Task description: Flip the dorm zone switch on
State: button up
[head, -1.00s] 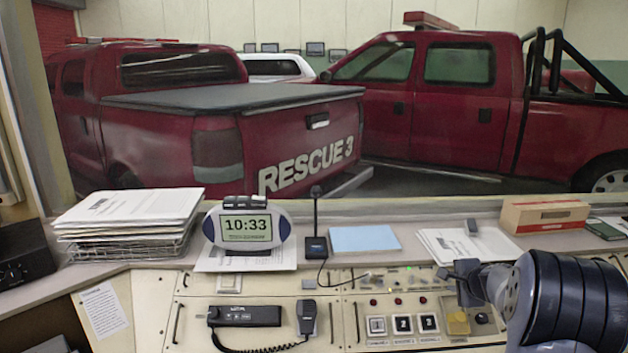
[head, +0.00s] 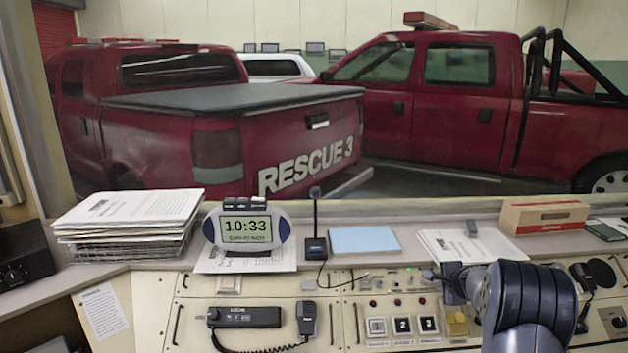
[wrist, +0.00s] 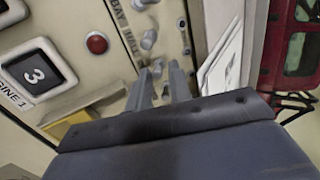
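In the wrist view, the console panel shows a row of grey metal switches, with one switch (wrist: 149,40) near a partly readable label ending in "HALL". Another switch knob (wrist: 157,67) lies at the tips of my gripper (wrist: 159,75), roughly between the two fingers. The fingers stand apart with a narrow gap and seem to hold nothing. I cannot tell whether they touch this knob. No label naming the dorm zone is readable. In the head view, my gripper (head: 436,274) is over the right part of the switch row, hiding some of it.
Numbered buttons (head: 402,325) and a yellow button (head: 457,324) sit below the row. A red lamp (wrist: 96,43) is beside the switches. Papers (head: 468,245) lie on the ledge behind. A radio with handset (head: 306,317) is at left, a desk microphone (head: 315,245) behind.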

jog(key=shift+w+r, duration=0.1)
jog(key=shift+r, duration=0.05)
jog(key=shift+w+r+p, duration=0.35)
jog(key=shift+w+p, duration=0.2)
jog(key=shift+p, duration=0.3)
jog(key=s+r, duration=0.1)
jog(key=r, duration=0.1)
jog(key=s+r, duration=0.2)
jog(key=r, duration=0.1)
jog(key=shift+s, duration=0.2)
dwell(0.4)
jog(key=shift+f, duration=0.1)
jog(key=w+f, duration=0.2)
jog(key=f, duration=0.1)
jog(key=w+f, duration=0.1)
jog(key=f, duration=0.1)
jog(key=shift+w+f, duration=0.1)
jog(key=shift+w, duration=0.15)
jog(key=shift+s, duration=0.2)
